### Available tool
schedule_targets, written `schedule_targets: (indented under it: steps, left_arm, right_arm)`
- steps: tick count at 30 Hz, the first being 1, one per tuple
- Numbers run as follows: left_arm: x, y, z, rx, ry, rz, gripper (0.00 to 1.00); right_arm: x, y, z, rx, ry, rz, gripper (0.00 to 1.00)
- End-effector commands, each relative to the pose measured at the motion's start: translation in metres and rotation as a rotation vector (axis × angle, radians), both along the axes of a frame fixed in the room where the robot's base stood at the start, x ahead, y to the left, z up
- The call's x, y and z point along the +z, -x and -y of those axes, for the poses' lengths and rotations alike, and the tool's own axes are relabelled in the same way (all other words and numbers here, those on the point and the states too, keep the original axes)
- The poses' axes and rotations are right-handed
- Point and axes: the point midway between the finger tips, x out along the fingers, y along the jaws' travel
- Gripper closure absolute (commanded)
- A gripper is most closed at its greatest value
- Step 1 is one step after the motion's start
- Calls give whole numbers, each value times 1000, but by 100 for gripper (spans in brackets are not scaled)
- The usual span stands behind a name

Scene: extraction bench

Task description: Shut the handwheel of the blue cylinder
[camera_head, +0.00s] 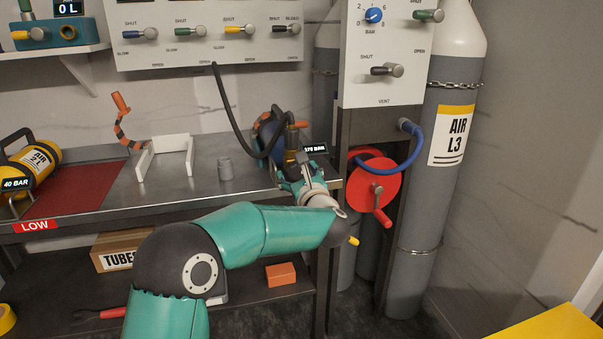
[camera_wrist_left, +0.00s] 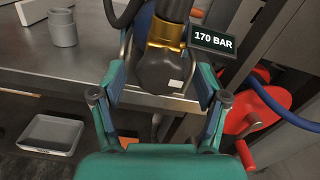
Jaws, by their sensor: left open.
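The blue cylinder (camera_head: 266,130) lies on the bench near its right end, partly hidden by its valve, a black hose and my left gripper. In the left wrist view the cylinder (camera_wrist_left: 142,22) shows behind a brass collar (camera_wrist_left: 166,36) and a dark rounded handwheel (camera_wrist_left: 165,72) with a small pale mark. My left gripper (camera_head: 297,170) is at the valve, at the bench's front edge. In the left wrist view its open fingers (camera_wrist_left: 160,80) stand on either side of the handwheel. Contact cannot be told. My right gripper is out of view.
A 170 BAR display (camera_wrist_left: 214,41) sits right of the valve. A red wheel with a handle (camera_head: 375,183) and a blue hose (camera_head: 411,155) are further right. A grey cup (camera_head: 225,169) and white holder (camera_head: 146,161) stand left. A yellow cylinder (camera_head: 40,163) lies at far left.

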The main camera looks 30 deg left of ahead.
Motion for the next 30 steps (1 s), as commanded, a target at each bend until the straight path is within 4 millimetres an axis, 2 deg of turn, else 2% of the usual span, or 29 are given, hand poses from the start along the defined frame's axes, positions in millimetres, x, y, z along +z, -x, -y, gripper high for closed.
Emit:
schedule_targets:
  steps: [12, 23, 24, 30]
  left_arm:
    - [0, -5, -5, -1, 0, 0, 28]
    - [0, -5, -5, -1, 0, 0, 86]
    - [0, -5, 8, -4, -1, 1, 87]
    - [0, -6, -2, -5, -10, -12, 86]
  right_arm:
    - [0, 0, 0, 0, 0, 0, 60]
    - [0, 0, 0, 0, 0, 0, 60]
    - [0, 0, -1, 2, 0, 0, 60]
    - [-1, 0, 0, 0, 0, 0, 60]
